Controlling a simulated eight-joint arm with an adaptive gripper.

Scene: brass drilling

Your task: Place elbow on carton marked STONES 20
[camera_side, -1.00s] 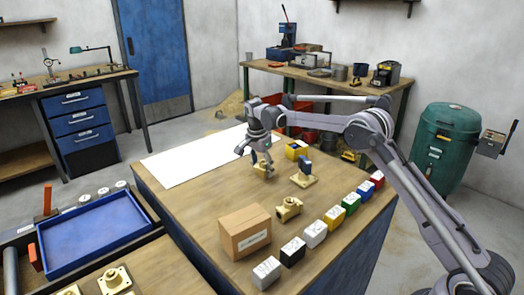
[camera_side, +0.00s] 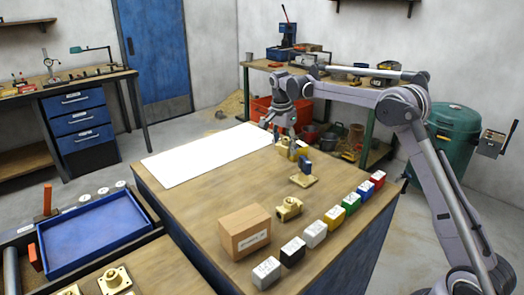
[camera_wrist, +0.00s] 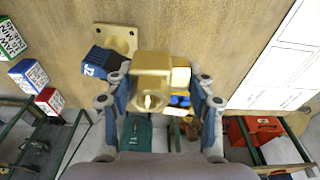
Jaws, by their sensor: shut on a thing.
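My gripper (camera_side: 285,132) is shut on the brass elbow (camera_wrist: 152,80), which sits between the two fingers in the wrist view, its round opening facing the camera. In the side view the elbow (camera_side: 284,147) is small and partly merges with a yellow and blue thing behind it. Small coloured cartons stand in a row along the table's right edge, including a white one (camera_side: 316,233), a black one (camera_side: 292,252) and a red one (camera_side: 378,179). The STONES 20 marking cannot be read in either view. My gripper is beyond the row's far end, to its left.
A blue-topped brass valve (camera_side: 303,177) on a square flange and a brass fitting (camera_side: 288,208) stand between my gripper and the cartons. A brown box (camera_side: 245,232) stands at the table's near end. A white sheet (camera_side: 205,156) lies at the left; bare table lies between.

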